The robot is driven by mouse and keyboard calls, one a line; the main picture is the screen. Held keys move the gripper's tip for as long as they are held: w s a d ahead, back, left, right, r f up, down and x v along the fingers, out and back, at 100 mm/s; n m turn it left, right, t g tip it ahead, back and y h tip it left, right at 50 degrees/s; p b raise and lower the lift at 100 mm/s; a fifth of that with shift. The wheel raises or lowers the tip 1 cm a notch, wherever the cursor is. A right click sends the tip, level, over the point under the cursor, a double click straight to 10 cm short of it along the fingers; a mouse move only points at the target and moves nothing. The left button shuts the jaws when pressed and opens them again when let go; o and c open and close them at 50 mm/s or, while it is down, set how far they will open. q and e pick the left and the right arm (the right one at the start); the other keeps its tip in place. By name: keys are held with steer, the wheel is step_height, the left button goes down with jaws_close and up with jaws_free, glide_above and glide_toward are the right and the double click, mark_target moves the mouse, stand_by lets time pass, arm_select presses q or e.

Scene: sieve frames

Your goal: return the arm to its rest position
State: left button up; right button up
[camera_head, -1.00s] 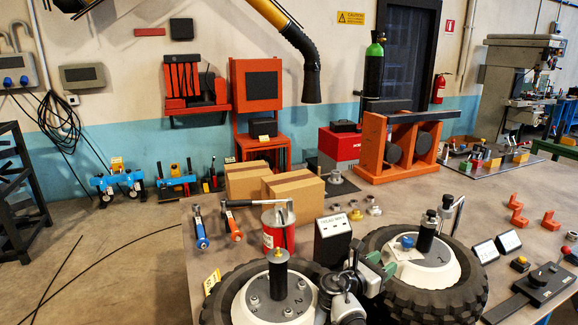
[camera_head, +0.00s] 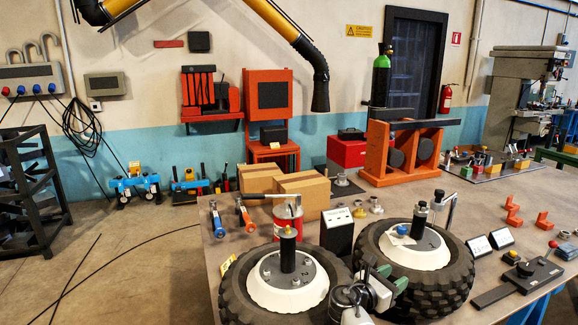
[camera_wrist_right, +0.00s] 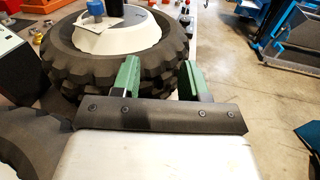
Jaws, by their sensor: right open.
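My right gripper (camera_head: 393,279) shows low in the head view, at the front of the two tyres. Its green fingers stand apart with nothing between them. In the right wrist view the gripper (camera_wrist_right: 158,78) is open, and its fingers overlap the near side of a tyre (camera_wrist_right: 85,65) in the picture; I cannot tell whether they touch it. In the head view the right tyre (camera_head: 455,285) and left tyre (camera_head: 235,290) lie flat with white hubs. My left gripper is not in view.
The workbench (camera_head: 212,240) also holds cardboard boxes (camera_head: 303,190), a red can (camera_head: 283,222), a black box with a light top (camera_head: 338,235) and a black lever device (camera_head: 530,272). Open floor (camera_head: 140,270) lies left of the bench.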

steer(key=s+f+m+g+y, duration=0.2)
steer(key=s+f+m+y, duration=0.3)
steer(key=s+f, duration=0.4)
steer(key=s+f+m+g+y, duration=0.2)
steer(key=s+f+m, duration=0.55)
steer(key=s, duration=0.45)
steer(key=s+a+r+m+g+y, duration=0.1)
steer(key=s+a+r+m+y, duration=0.15)
steer(key=s, duration=0.45)
steer(key=s+a+r+m+y, duration=0.1)
steer(key=s+m+y, duration=0.25)
steer(key=s, duration=0.45)
steer(key=s+a+r+m+g+y, duration=0.1)
steer(key=s+a+r+m+y, duration=0.1)
steer(key=s+m, duration=0.35)
step_height(320, 180, down, 26)
steer(key=s+f+n+g, duration=0.1)
steer(key=s+n, duration=0.1)
steer(key=s, duration=0.1)
steer(key=s+d+f+g, duration=0.1)
steer(key=s+d+f, duration=0.2)
steer(key=s+f, duration=1.2)
steer(key=shift+s, duration=0.45)
steer(key=shift+d, duration=0.1)
